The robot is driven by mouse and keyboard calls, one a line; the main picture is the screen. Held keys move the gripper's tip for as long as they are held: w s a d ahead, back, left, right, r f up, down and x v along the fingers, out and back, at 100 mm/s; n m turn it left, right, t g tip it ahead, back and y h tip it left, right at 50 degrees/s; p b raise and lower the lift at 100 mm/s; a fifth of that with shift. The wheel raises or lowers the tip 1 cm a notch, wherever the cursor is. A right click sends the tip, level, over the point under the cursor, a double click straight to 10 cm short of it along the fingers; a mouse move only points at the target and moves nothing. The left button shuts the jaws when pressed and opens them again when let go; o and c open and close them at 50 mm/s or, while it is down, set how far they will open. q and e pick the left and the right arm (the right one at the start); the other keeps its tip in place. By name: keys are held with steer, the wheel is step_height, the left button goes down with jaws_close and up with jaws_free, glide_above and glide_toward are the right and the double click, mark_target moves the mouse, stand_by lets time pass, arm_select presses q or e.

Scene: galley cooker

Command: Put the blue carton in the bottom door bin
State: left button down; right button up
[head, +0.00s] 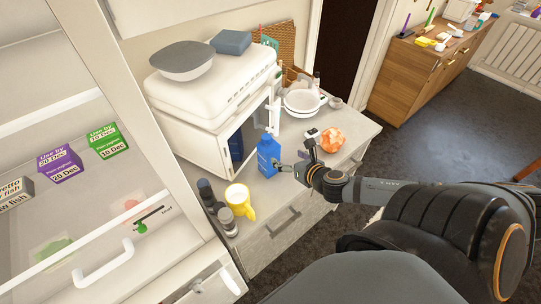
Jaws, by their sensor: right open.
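The blue carton (267,157) stands upright on the counter, in front of the white microwave-like appliance with its door ajar. My right gripper (294,160) reaches in from the right, just right of the carton. Its fingers are spread and hold nothing; one fingertip is close to the carton's right side, and I cannot tell whether it touches. The open fridge (150,105) is at the left, with shelves and a clear drawer showing. I cannot make out a bottom door bin in this view. My left gripper is out of view.
Purple (60,164) and green (107,140) boxes sit on a fridge shelf.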

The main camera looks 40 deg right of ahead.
mark_target(269, 157)
steer(key=w+f+n+b, duration=0.1)
steer(key=w+f+b, duration=0.1)
steer(key=b, duration=0.2)
steer(key=w+a+f+n+y+b, duration=0.1)
steer(key=w+f+b, duration=0.1)
steer(key=w+b, duration=0.1)
steer(key=w+a+f+n+t+b, duration=0.1)
steer(key=w+f+b, duration=0.1)
steer(key=b, duration=0.4)
steer(key=shift+w+a+f+y, duration=0.15)
steer(key=shift+a+f+y, duration=0.05)
steer(key=shift+f+y, duration=0.1)
steer(key=shift+w+r+b, duration=0.1)
steer(key=shift+w+b, duration=0.25)
steer(key=shift+w, duration=0.15)
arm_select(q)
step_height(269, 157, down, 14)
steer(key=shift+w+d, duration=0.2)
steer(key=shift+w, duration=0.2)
arm_select(e)
steer(key=shift+s+r, duration=0.15)
steer(key=shift+r, duration=0.05)
steer(key=shift+c, duration=0.4)
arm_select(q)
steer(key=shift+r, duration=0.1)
arm_select(e)
steer(key=c, duration=1.5)
